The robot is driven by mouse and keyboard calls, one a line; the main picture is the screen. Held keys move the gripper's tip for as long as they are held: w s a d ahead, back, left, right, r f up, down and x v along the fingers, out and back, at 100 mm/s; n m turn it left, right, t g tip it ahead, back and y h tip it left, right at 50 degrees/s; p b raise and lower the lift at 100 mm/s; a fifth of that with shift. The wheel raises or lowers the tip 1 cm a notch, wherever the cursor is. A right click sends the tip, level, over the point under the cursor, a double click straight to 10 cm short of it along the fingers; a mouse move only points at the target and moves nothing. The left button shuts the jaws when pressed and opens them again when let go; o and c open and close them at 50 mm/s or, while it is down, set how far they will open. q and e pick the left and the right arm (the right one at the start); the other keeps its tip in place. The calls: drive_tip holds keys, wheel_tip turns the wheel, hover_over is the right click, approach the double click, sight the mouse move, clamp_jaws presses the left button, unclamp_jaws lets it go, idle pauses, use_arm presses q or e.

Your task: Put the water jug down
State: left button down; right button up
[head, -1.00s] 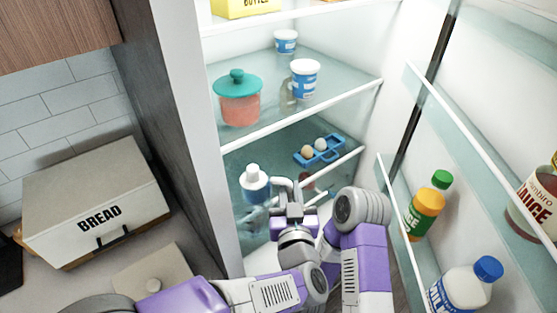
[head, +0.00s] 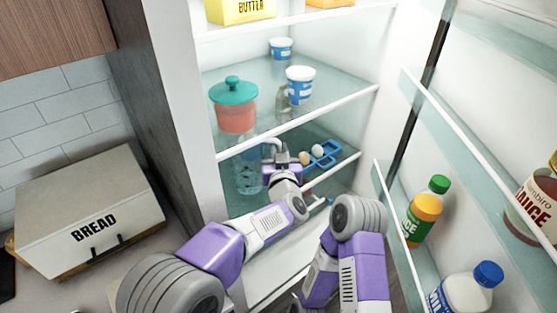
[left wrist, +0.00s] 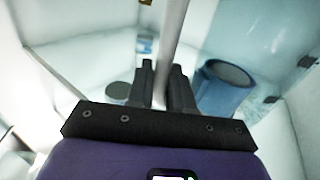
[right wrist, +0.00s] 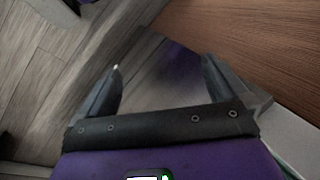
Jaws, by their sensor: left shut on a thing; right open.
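The water jug (head: 248,177) is clear and bluish. In the head view it is inside the fridge, low on the left, partly behind the front rail of the shelf above. My left gripper (head: 277,155) is at its right side, shut on its grey handle. In the left wrist view the handle bar runs between the fingers of my left gripper (left wrist: 165,88), and the blue jug (left wrist: 226,90) is to the right. I cannot tell whether its base touches the lower shelf (head: 238,206). My right gripper (right wrist: 160,82) is open and empty in the right wrist view, over the wooden floor.
A blue egg holder (head: 322,153) with eggs sits right of the jug. A teal-lidded pot (head: 235,108) and a white-blue tub (head: 300,86) stand on the shelf above. The open door with bottles (head: 426,211) is at right, the bread box (head: 90,215) at left.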

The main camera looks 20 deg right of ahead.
use_arm(q)
drive_tip(key=shift+w+r, duration=0.15)
drive_tip(key=shift+w, duration=0.1)
wheel_tip(320, 180, down, 4)
drive_tip(key=shift+w+r+b, duration=0.1)
drive_tip(key=shift+r+b, duration=0.05)
drive_tip(key=shift+b, duration=0.6)
drive_tip(key=shift+r, duration=0.1)
drive_tip(key=c, duration=1.4)
unclamp_jaws()
drive_tip(key=shift+f, duration=0.3)
drive_tip(key=o, duration=0.4)
